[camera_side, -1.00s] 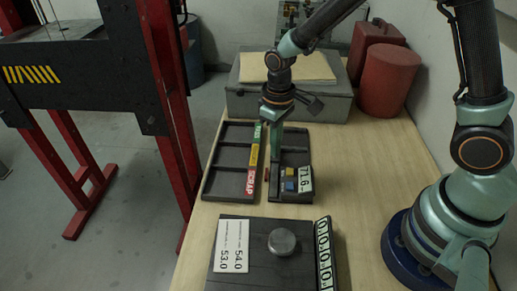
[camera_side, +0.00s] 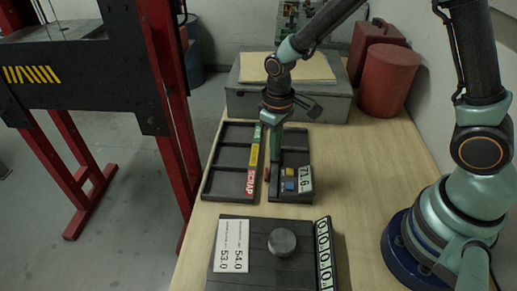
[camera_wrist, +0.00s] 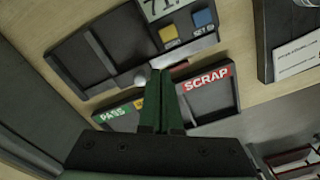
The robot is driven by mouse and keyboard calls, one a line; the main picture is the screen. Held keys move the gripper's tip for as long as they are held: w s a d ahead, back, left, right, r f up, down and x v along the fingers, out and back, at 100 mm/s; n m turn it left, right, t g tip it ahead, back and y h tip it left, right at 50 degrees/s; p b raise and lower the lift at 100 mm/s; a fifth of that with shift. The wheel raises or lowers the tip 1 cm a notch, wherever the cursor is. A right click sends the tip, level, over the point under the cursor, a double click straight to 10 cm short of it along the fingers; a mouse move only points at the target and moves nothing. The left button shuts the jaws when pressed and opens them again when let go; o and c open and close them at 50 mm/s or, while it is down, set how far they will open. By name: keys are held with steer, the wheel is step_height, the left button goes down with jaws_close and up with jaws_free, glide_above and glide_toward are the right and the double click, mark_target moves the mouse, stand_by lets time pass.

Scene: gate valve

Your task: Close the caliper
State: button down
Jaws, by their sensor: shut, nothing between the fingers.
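The caliper (camera_side: 288,160) is a dark device lying on the bench, with a display (camera_side: 305,179) reading 71.6 and a blue and a yellow button. In the wrist view the caliper (camera_wrist: 88,58) shows at the top, its display partly cut off. A small pale round part (camera_wrist: 141,78) shows at its edge, close to my fingertips. My gripper (camera_side: 275,158) points down over the caliper's left side; in the wrist view its green fingers (camera_wrist: 160,75) are together and empty. I cannot tell whether they touch the caliper.
A divided tray (camera_side: 208,180) with PASS and SCRAP labels lies just left of the caliper. In front, a dark board (camera_side: 262,278) carries a metal disc (camera_side: 282,242) and a numbered card (camera_side: 232,246). A grey case (camera_side: 335,108) and red canister (camera_side: 388,82) stand behind.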

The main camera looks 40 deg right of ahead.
steer(key=shift+f, duration=1.35)
